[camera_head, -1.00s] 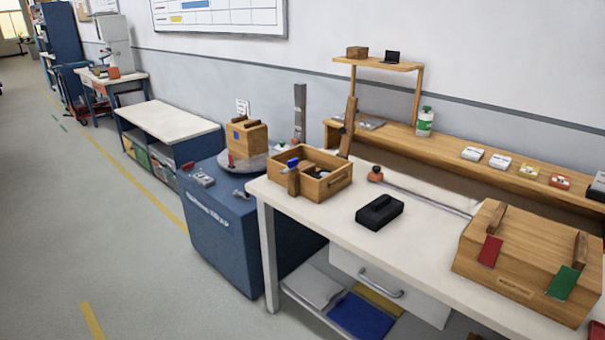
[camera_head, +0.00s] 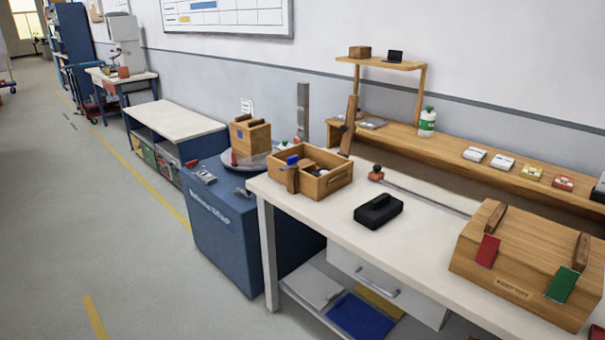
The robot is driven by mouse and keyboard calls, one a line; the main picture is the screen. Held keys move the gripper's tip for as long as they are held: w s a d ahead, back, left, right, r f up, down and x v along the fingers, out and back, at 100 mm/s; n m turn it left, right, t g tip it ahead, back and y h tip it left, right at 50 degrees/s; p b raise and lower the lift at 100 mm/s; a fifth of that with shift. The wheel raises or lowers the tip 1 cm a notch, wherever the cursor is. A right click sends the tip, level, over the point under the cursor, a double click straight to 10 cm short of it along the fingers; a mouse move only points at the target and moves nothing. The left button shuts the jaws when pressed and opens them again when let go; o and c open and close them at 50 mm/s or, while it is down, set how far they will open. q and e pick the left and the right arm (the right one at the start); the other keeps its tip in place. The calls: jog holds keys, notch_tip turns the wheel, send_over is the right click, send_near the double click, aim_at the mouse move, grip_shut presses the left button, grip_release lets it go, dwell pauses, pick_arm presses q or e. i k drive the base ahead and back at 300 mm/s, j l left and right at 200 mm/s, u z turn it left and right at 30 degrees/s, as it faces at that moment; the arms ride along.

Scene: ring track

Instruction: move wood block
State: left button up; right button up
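Several wooden pieces show, and I cannot tell which one is the task's wood block. A small brown block (camera_head: 360,52) sits on the raised wooden shelf (camera_head: 384,62) at the back. A larger wooden box-shaped piece (camera_head: 250,138) with a blue square rests on a round grey plate on the blue cabinet (camera_head: 222,232). A short wooden piece (camera_head: 292,179) stands upright at the front of the open wooden tray (camera_head: 328,185). Neither of my grippers is in view.
A black block-shaped thing (camera_head: 379,210) lies on the white workbench (camera_head: 345,232). A big wooden box (camera_head: 520,262) with red and green tags fills the bench's right end. A white low bench (camera_head: 176,121) stands farther left. The grey floor (camera_head: 110,240) at left is clear.

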aim_at(308, 165)
jog(key=i+j+z, duration=0.1)
jog(key=i+j, duration=0.6)
jog(key=i+j+z, duration=0.15)
jog(key=i+j, duration=0.55)
jog(key=i+j+z, duration=0.1)
jog(key=i+j, duration=0.55)
jog(key=j, duration=0.2)
